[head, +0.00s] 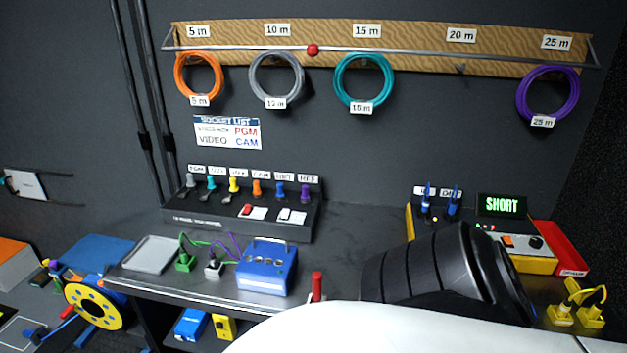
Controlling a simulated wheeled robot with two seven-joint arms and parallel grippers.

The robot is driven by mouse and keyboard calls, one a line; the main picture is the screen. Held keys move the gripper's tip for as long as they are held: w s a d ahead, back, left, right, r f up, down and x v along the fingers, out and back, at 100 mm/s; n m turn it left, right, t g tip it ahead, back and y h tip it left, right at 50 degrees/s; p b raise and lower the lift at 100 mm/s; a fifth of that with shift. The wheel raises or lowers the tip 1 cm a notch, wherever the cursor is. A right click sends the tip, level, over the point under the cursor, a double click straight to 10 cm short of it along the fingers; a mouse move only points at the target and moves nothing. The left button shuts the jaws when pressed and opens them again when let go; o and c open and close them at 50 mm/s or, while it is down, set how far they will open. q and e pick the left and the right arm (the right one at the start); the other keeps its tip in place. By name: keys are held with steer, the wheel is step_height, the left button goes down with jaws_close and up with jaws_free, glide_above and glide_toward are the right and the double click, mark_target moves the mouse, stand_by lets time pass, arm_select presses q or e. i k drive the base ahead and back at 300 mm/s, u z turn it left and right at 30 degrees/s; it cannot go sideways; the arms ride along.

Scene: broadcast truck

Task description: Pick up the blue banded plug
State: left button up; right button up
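I cannot tell bands on any plug at this size. One blue plug (278,190) stands upright in the labelled row on the black panel (240,222), between an orange and a purple plug. Two more blue plugs, a left one (426,203) and a right one (453,203), stand upright in the yellow-edged tester at the right. Neither gripper shows. A black ribbed link and a white part, which look like my own arm, cover the lower right and hide part of the bench and tester.
A grey tray (151,255), a green plug (184,259), a white plug (213,265) and a blue box (266,268) sit along the bench's left. A green "SHORT" display (501,205), a red tray (558,250) and yellow plugs (574,315) are at right. Coiled cables hang above.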

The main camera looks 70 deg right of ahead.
mark_target(426, 202)
steer(key=u, duration=0.3)
steer(key=k, duration=0.8)
steer(key=z, duration=1.85)
